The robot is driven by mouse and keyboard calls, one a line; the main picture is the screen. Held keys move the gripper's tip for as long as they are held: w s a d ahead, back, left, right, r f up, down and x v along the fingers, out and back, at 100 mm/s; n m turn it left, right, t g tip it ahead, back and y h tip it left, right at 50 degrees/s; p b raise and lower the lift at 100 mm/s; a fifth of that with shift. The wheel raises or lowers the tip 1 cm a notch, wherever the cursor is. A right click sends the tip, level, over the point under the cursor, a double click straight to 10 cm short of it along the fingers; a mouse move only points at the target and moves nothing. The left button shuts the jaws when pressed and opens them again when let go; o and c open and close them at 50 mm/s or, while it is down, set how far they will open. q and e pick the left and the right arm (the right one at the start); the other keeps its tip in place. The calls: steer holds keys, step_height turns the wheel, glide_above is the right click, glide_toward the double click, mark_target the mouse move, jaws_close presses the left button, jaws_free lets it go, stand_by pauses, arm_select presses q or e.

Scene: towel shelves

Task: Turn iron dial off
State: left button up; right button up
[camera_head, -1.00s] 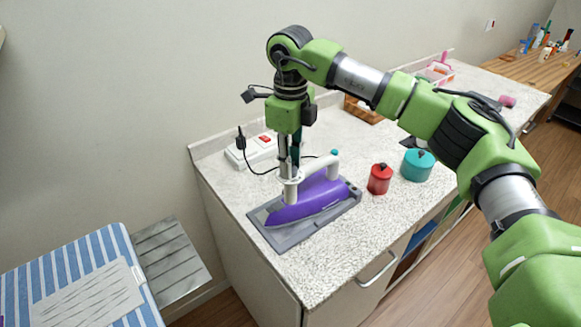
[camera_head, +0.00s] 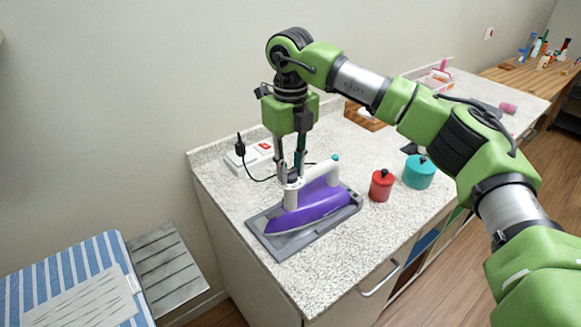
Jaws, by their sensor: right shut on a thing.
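The purple and white iron (camera_head: 310,210) lies on a grey rest (camera_head: 282,246) on the counter, its tip toward the left. A small dark dial (camera_head: 293,178) sits at the front top of its white handle (camera_head: 322,171). My right gripper (camera_head: 291,176) points straight down over this spot, with a finger on each side of the dial, and is shut on it. The fingers partly hide the dial, so its marking cannot be read. My left gripper is not in view.
A white power strip (camera_head: 254,157) with a plug and black cord lies behind the iron. A red pot (camera_head: 381,186) and a teal pot (camera_head: 418,172) stand to the right. An ironing board (camera_head: 75,285) with striped cloth is at lower left. The counter's front is clear.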

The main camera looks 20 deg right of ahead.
mark_target(291, 171)
steer(key=o, duration=1.1)
steer(key=shift+o, duration=0.2)
steer(key=shift+r, duration=0.1)
step_height(291, 171, up, 12)
